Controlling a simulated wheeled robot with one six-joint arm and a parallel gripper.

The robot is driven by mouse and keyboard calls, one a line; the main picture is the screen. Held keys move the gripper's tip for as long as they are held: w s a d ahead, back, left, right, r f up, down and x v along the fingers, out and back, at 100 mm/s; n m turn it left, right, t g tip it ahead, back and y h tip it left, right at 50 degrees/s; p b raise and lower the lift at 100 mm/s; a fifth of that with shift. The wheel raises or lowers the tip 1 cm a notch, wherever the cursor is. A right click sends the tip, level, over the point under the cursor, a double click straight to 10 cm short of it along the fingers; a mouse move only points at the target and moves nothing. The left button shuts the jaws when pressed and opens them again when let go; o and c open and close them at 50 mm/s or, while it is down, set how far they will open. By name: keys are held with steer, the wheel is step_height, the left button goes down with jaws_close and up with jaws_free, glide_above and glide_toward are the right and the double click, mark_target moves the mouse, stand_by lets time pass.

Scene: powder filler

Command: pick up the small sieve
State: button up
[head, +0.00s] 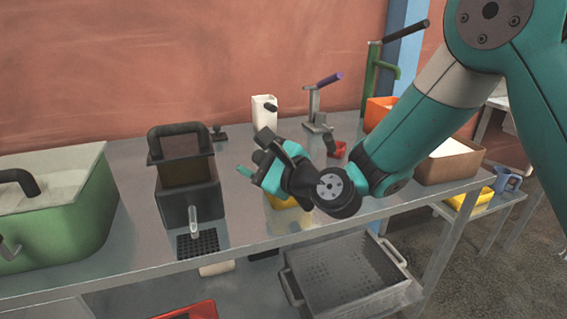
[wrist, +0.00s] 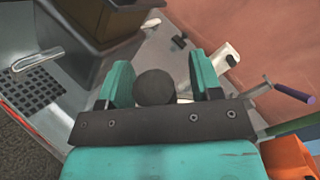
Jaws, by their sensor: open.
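My gripper (head: 257,171) is open above the metal worktable, near its middle; its two teal fingers also show in the wrist view (wrist: 160,78), set apart. Between them in the wrist view is a dark round thing (wrist: 155,87). I cannot tell whether it belongs to the small sieve or whether the fingers touch it. A dark bar-like piece (head: 265,138) shows just behind the fingers in the head view. I cannot clearly make out the small sieve; my gripper and wrist hide part of the table there.
A black box-shaped device (head: 190,203) and a green tub (head: 60,222) stand left. A white container (head: 262,108) and a lever press (head: 317,112) stand behind my gripper. Orange (head: 377,108) and brown (head: 448,166) boxes are right. A perforated metal basket (head: 345,272) is below.

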steer(key=shift+c, duration=0.4)
steer(key=c, duration=0.9)
step_height(320, 180, up, 20)
steer(key=p, duration=0.5)
step_height(320, 180, down, 18)
steer(key=b, duration=1.3)
stand_by(1.7)
stand_by(0.3)
